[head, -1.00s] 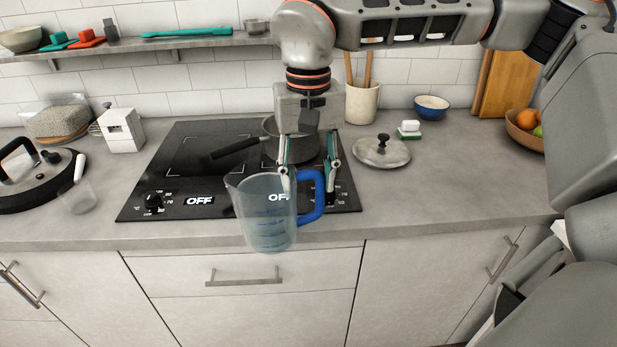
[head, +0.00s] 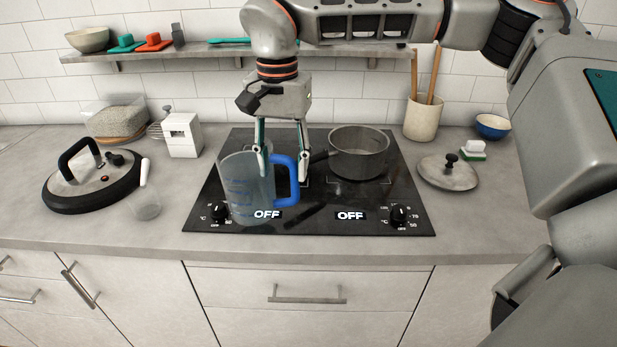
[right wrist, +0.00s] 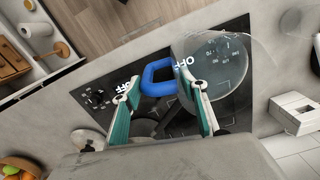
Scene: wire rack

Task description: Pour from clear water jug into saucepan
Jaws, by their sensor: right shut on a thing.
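The clear water jug (head: 247,190) with blue markings and a blue handle (head: 287,182) is upright over the left part of the black cooktop. My right gripper (head: 282,172) is shut on the jug from above, near its handle side. In the right wrist view, the jug (right wrist: 228,62) and its blue handle (right wrist: 158,77) show between and beyond the green-padded fingers (right wrist: 165,112). The grey saucepan (head: 359,158) stands on the back right of the cooktop, right of the jug, its dark handle pointing left. Its inside looks empty from here. My left gripper is not in view.
The cooktop (head: 330,222) reads OFF at both dials. A round lid (head: 448,174) lies to its right, with a utensil crock (head: 422,120) behind. A shelf (head: 330,54) runs above.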

